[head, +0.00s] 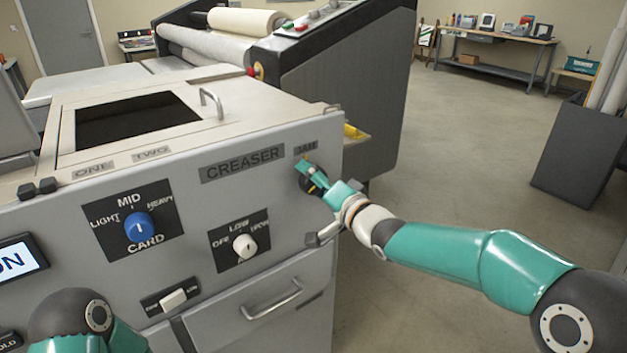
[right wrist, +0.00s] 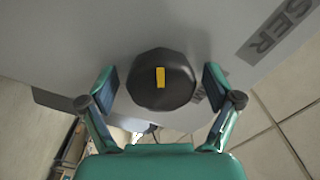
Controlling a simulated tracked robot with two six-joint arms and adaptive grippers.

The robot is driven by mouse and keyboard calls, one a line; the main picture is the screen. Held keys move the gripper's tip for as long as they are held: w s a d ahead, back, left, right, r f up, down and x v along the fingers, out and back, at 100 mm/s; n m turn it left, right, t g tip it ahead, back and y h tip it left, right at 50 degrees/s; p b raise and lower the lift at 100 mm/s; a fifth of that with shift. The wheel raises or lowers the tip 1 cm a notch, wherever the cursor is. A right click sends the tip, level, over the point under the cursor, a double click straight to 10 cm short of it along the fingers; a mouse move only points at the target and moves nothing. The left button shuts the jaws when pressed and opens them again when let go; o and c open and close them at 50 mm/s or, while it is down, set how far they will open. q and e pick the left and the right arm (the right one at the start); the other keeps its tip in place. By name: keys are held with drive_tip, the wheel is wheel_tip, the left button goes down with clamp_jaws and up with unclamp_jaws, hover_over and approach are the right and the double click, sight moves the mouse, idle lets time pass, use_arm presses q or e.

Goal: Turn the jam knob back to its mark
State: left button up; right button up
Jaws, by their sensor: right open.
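The jam knob (right wrist: 163,88) is black and many-sided, with a yellow stripe on its face. In the head view the jam knob (head: 312,181) sits at the right end of the creaser's front panel, under the JAM label (head: 305,147), partly hidden by my gripper. My right gripper (head: 308,175) is at the knob. In the right wrist view its open fingers (right wrist: 160,88) stand on either side of the knob, with a gap visible on both sides. The mark is not clearly visible. My left arm shows at the lower left of the head view; its gripper is out of view.
The creaser panel (head: 200,260) also carries a blue card knob (head: 139,227), a white knob (head: 245,246), a white switch (head: 173,299) and a drawer handle (head: 272,300). A laminator (head: 335,90) stands behind.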

drive_tip(key=c, duration=1.2)
drive_tip(key=shift+o, duration=0.2)
drive_tip(key=shift+f, duration=0.1)
